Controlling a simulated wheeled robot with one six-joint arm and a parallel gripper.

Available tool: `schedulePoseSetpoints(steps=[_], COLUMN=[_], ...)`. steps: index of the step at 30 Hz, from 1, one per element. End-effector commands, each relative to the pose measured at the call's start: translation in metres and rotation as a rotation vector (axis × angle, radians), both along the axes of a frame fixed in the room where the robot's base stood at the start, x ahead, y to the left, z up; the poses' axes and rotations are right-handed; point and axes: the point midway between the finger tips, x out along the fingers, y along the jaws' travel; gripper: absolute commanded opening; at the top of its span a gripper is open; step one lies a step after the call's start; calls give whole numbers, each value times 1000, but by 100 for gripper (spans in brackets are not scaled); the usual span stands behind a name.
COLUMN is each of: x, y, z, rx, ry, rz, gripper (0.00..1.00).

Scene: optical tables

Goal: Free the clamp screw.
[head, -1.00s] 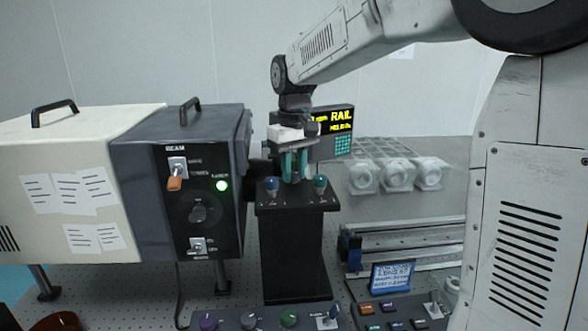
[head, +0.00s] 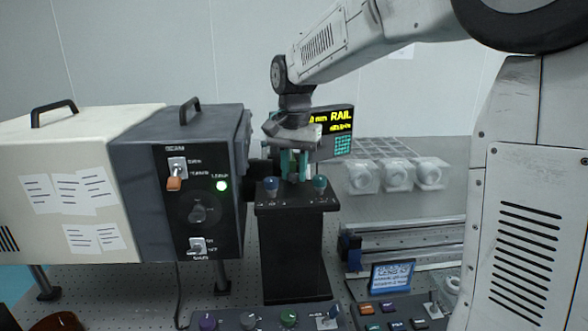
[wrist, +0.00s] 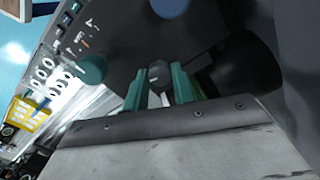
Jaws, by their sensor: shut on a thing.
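The clamp screw (wrist: 158,73) shows in the wrist view as a small grey round head between the two teal fingers of my gripper (wrist: 160,88). The fingers are shut on it from both sides. In the head view my gripper (head: 295,165) points down onto the top of the black stand (head: 290,250), and the fingers mostly hide the screw there. A blue knob (head: 271,184) stands left of the fingers and a teal-blue knob (head: 320,184) right of them, both on the stand's top. How far the screw is turned cannot be told.
A dark box (head: 180,170) with switches and a lit green lamp stands close left of the stand. A display (head: 341,122) reading "RAIL" is behind my gripper. White round-holed mounts (head: 398,175) and a metal rail (head: 410,240) lie right. Control panels stand in front.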

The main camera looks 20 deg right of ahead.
Motion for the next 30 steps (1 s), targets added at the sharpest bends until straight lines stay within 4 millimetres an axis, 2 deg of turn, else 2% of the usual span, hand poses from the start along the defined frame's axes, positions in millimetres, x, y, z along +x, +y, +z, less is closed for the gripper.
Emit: schedulePoseSetpoints(steps=[15,24,30], x=[0,0,0], y=[0,0,0], z=[1,1,1], rx=[0,1,1], ry=[-1,-2,-2], rz=[-454,-611,-656], gripper=[3,3,3])
